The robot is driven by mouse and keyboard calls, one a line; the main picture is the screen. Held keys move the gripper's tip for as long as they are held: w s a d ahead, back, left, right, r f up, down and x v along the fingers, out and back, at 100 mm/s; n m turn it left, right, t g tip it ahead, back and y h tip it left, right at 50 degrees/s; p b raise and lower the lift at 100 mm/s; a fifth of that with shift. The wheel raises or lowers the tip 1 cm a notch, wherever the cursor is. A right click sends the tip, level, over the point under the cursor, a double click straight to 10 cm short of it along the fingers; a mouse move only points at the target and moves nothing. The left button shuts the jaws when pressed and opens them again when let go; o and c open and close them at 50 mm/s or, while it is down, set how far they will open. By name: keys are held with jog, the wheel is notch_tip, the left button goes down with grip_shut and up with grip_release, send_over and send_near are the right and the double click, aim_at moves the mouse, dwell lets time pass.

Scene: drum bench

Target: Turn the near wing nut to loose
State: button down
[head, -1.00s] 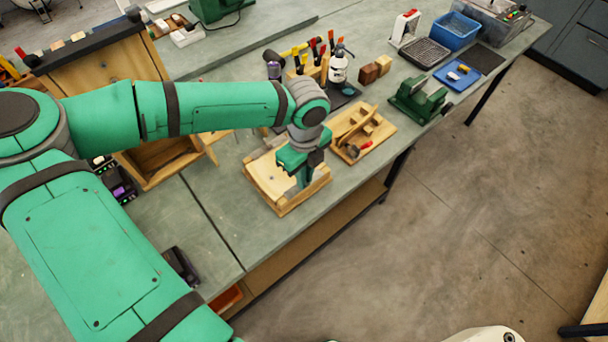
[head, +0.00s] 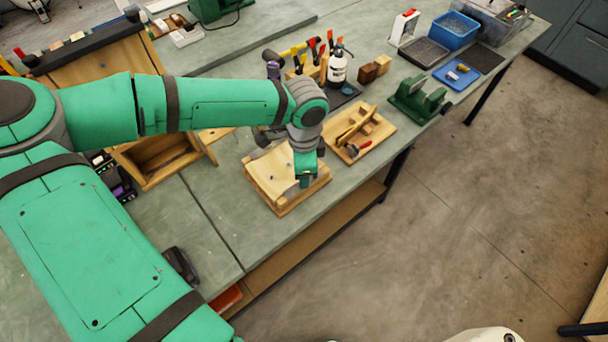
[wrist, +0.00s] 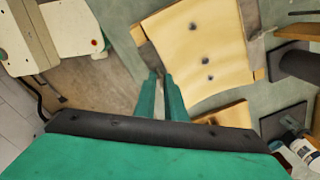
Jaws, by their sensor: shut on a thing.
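The wooden fixture (head: 268,178) lies on the bench, a pale board over a wooden base. In the wrist view its curved pale board (wrist: 200,62) shows several dark holes and a dark strip along one edge. My gripper (head: 304,184) points down at the fixture's right end in the head view. In the wrist view the green fingers (wrist: 162,76) are close together, with their tips at the dark strip. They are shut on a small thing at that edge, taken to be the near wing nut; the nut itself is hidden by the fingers.
A wooden jig with a red-handled tool (head: 360,132) stands right of the fixture, with a green vise (head: 418,100) beyond. A white bottle (head: 338,68) and a rack of tools stand behind. The bench's front edge runs close by the fixture, with open floor beyond.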

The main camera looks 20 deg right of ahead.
jog(key=shift+n, duration=0.6)
jog(key=c, duration=1.8)
grip_release()
notch_tip(320, 180, up, 11)
jog(key=shift+f, duration=0.1)
jog(key=shift+w, duration=0.15)
